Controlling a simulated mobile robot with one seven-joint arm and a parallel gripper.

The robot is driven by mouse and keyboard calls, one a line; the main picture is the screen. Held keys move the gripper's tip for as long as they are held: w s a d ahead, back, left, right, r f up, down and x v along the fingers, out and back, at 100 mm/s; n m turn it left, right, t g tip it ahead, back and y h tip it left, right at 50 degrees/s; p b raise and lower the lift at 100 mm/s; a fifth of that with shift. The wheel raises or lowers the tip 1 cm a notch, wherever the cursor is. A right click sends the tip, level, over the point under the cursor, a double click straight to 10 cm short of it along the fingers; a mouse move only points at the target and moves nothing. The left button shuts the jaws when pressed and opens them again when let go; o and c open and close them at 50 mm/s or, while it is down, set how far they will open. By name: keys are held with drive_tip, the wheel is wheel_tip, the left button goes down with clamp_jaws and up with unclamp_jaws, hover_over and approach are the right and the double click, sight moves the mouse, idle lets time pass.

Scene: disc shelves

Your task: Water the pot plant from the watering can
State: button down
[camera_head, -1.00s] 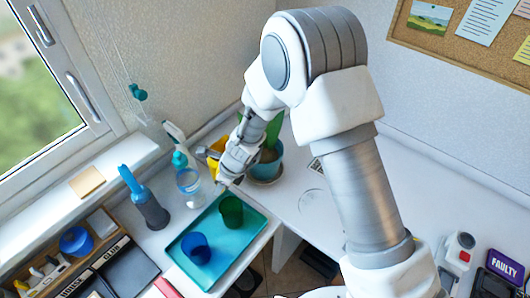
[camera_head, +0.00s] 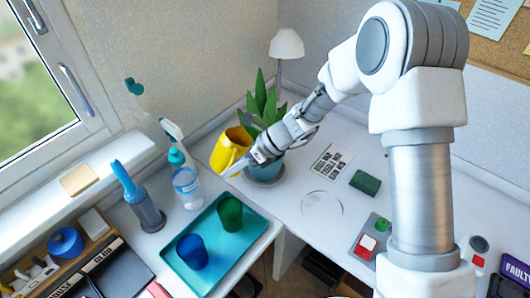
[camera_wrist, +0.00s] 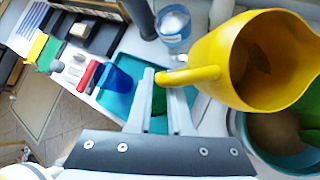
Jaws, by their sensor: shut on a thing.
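The yellow watering can (camera_head: 229,148) is just left of the potted plant in the head view. In the wrist view the can (camera_wrist: 235,60) shows its open top and dark inside, and its handle end lies between my fingertips. My gripper (camera_wrist: 160,77) is shut on that handle. In the head view my gripper (camera_head: 245,166) partly hides the can. The plant (camera_head: 262,103) has upright green leaves in a teal pot (camera_head: 268,172), partly behind my gripper. In the wrist view the pot (camera_wrist: 240,128) with brown soil is beside and below the can. I see no water flowing.
A teal tray (camera_head: 222,262) holds a blue cup (camera_head: 192,252) and a green cup (camera_head: 230,214). A clear bottle (camera_head: 187,187) and a spray bottle (camera_head: 172,130) stand left of the can. A white lamp (camera_head: 286,45) stands behind the plant.

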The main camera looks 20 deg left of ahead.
drive_tip(key=w+d+r+n+g+y+p, duration=0.1)
drive_tip(key=r+g, duration=0.3)
drive_tip(key=r, duration=0.6)
drive_tip(key=w+d+r+n+g+y+p, duration=0.2)
drive_tip(key=r+n+g+y, duration=0.1)
drive_tip(key=r, duration=0.8)
drive_tip(key=shift+w+d+r+n+g+y+p, duration=0.15)
drive_tip(key=shift+w+d+n+g+y+p, duration=0.2)
drive_tip(key=shift+n+y, duration=0.4)
drive_tip(key=shift+d+r+g+y, duration=0.15)
drive_tip(key=shift+r+g+y, duration=0.1)
drive_tip(key=shift+r+y, duration=0.15)
drive_tip(key=shift+w+d+r, duration=0.1)
drive_tip(key=shift+w+r, duration=0.1)
drive_tip(key=shift+w, duration=0.05)
drive_tip(key=shift+w+d+r, duration=0.15)
drive_tip(key=shift+r, duration=0.3)
idle(0.4)
